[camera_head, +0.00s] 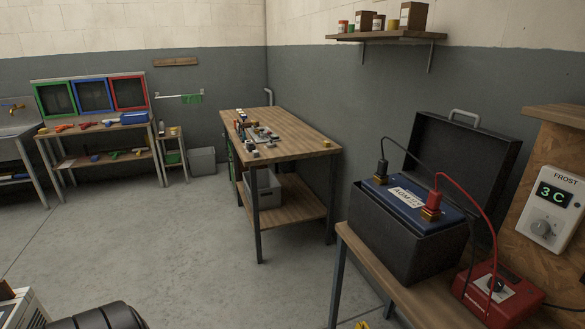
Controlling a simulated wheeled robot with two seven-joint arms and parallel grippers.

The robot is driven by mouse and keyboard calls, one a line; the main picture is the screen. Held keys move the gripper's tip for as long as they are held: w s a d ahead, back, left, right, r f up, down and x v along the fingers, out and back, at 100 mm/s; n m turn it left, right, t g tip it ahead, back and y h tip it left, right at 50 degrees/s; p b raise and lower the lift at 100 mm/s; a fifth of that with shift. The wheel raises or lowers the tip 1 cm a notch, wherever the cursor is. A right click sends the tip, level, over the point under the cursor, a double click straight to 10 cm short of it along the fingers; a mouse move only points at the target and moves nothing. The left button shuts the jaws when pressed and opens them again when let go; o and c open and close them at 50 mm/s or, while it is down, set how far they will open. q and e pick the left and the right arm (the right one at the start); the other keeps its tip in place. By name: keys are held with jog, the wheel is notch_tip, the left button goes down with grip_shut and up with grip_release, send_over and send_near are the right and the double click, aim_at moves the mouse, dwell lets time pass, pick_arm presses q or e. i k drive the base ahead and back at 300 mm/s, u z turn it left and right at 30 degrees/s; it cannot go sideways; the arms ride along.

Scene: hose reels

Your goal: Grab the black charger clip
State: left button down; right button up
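The black charger clip (382,166) stands upright on the left brass-coloured terminal of a battery with a blue top (400,203). A black cable arcs from it to the right, over the battery. The red clip (434,199) stands on the other terminal, with a red cable curving down to the red charger (497,296). The battery sits in a black case whose lid (462,160) stands open behind it. Neither of my grippers can be made out in the head view.
The case and charger rest on a wooden bench (378,268) at the right. A thermostat (556,208) reading 3C is on a wooden panel beside it. A workbench (300,150) with small parts stands mid-room. Open floor (190,245) lies to the left.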

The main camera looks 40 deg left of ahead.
aim_at(383, 166)
jog(key=u, duration=2)
jog(key=i, duration=1.4)
jog(key=z, duration=2.9)
jog(key=i, duration=0.25)
jog(key=z, duration=0.05)
